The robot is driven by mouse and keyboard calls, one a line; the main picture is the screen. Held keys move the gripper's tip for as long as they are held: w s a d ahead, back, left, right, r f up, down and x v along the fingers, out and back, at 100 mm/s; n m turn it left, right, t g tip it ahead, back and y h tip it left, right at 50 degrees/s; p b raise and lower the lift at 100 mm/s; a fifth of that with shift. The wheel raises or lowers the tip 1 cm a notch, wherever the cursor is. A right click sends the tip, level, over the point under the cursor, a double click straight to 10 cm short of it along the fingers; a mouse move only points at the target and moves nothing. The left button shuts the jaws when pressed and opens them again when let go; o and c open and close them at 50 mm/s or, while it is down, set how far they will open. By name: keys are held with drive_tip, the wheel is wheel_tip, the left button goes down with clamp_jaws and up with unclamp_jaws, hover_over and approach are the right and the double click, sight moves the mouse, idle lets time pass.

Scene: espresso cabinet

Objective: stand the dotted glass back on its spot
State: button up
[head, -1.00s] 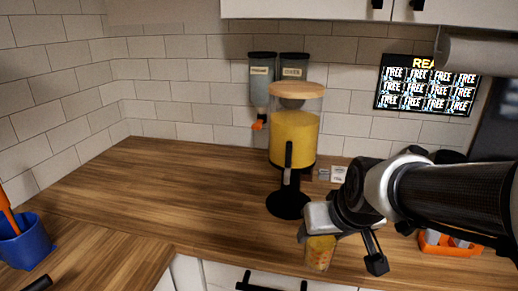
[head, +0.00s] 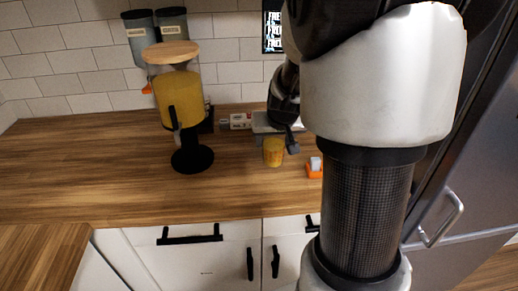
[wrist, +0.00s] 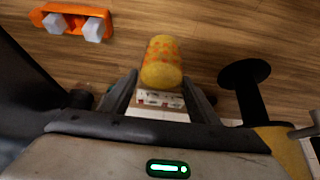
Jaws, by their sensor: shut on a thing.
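The dotted glass (head: 273,152) is yellow with orange dots. It looks roughly upright over the counter, right of the juice dispenser (head: 182,102). My gripper (head: 275,138) is shut on it. The wrist view shows the glass (wrist: 161,60) between and just beyond my fingertips (wrist: 163,82). I cannot tell whether its base touches the wood. No marked spot for it is distinguishable.
An orange holder (head: 314,172) with white pieces sits right of the glass, and also shows in the wrist view (wrist: 68,24). Small boxes (head: 240,121) stand behind. The wooden counter (head: 90,175) is clear at left. A fridge handle (head: 445,218) is at right.

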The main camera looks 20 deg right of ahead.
sight(273, 158)
drive_tip(key=shift+f+b, duration=1.15)
drive_tip(key=shift+f, duration=2.05)
drive_tip(key=shift+f, duration=0.2)
drive_tip(key=o, duration=1.3)
